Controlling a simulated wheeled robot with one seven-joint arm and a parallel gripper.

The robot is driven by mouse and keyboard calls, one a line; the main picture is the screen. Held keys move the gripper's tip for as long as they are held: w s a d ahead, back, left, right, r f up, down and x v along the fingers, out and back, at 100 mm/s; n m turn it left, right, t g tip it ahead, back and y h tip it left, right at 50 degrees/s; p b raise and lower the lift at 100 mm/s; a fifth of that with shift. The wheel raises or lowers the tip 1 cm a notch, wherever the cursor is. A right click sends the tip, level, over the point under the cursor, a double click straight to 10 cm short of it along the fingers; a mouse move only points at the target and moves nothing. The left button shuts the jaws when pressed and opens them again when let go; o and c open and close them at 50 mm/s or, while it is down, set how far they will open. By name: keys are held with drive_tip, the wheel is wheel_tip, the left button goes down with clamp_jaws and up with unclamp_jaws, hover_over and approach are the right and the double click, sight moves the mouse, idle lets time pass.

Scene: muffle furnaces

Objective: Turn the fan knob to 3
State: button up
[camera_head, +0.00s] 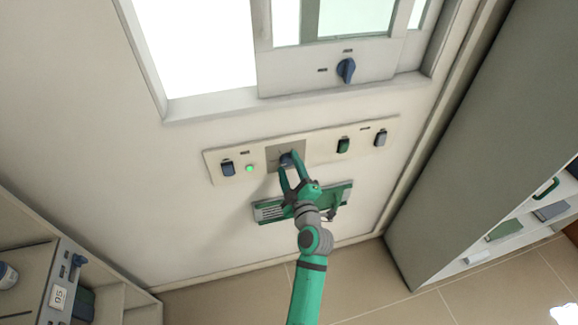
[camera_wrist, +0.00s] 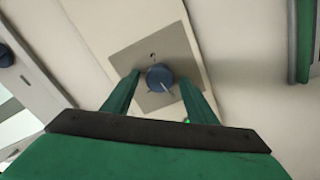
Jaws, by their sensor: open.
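The fan knob (camera_head: 286,159) is a round blue knob on a grey square plate (camera_head: 273,153) in the wall panel. In the wrist view the knob (camera_wrist: 160,77) shows a pale pointer line toward the lower right, and small marks on the plate around it are too small to read. My gripper (camera_head: 288,164) reaches up to the panel, and its fingertips are at the knob. In the wrist view the green fingers of my gripper (camera_wrist: 160,82) stand apart on either side of the knob. I cannot tell whether they touch it.
The white panel (camera_head: 315,146) also holds a blue switch (camera_head: 228,168), a lit green lamp (camera_head: 249,169), a green switch (camera_head: 343,145) and a grey switch (camera_head: 380,139). Another blue knob (camera_head: 346,70) sits above by the window. A green-framed vent (camera_head: 268,211) lies just below the panel.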

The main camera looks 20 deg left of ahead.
drive_tip(key=shift+w+a, duration=0.15)
drive_tip(key=shift+w, duration=0.1)
drive_tip(key=c, duration=1.1)
